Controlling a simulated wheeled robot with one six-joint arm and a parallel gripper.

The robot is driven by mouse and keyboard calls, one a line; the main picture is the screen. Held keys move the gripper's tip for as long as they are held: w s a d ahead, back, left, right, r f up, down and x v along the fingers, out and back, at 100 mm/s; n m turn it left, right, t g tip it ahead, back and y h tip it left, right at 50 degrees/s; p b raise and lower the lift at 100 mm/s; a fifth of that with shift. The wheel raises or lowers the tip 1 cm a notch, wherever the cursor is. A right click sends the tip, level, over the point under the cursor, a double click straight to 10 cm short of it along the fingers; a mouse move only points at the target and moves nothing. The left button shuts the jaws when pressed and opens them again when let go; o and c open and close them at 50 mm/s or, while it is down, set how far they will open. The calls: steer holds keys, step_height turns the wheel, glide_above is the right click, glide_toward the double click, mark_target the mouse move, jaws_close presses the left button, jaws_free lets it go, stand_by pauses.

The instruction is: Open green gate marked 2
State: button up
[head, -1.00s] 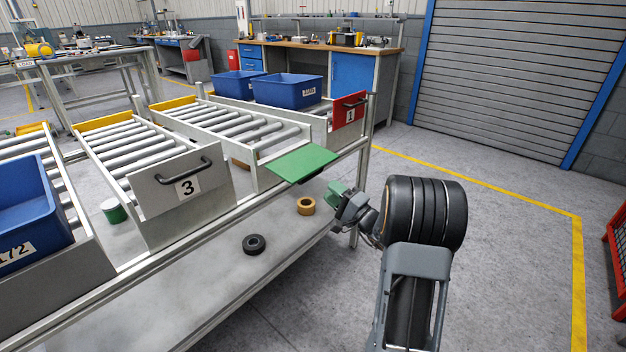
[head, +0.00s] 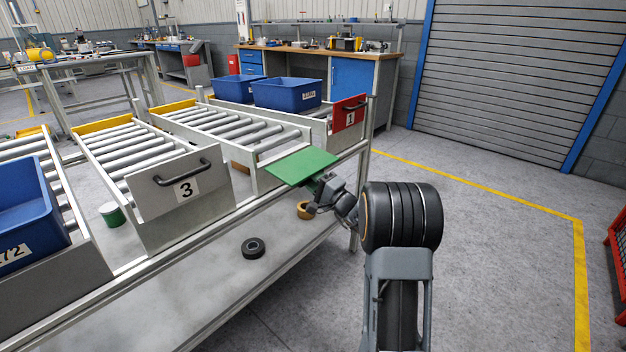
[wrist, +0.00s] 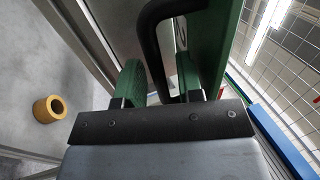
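The green gate (head: 302,166) lies folded out, roughly flat, at the front end of the middle roller lane (head: 225,128). Its number is not readable in the head view. My gripper (head: 312,187) is just under the gate's right part, its fingertips mostly hidden by the panel. In the wrist view, the gate's green panel (wrist: 219,38) rises at the right of the fingers. A black handle (wrist: 151,40) on it reaches down between the two green fingers of my gripper (wrist: 155,82). The fingers stand apart, with a gap visible beside the handle.
A grey gate marked 3 (head: 182,188) and a red gate marked 1 (head: 348,113) stand upright on either side. Below, the shelf holds a black ring (head: 253,248) and a tan ring (head: 305,210).

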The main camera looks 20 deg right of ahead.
jaws_close()
steer(key=shift+s+d+r+g+p, duration=0.15)
steer(key=shift+r+g+p, duration=0.25)
steer(key=shift+r+p, duration=0.45)
steer(key=shift+s+r+g+h+p, duration=0.2)
steer(key=shift+r+g+h+p, duration=0.1)
steer(key=shift+g+h+p, duration=0.25)
steer(key=shift+f, duration=0.1)
steer(key=shift+o, duration=0.4)
jaws_free()
steer(key=shift+s+d, duration=0.1)
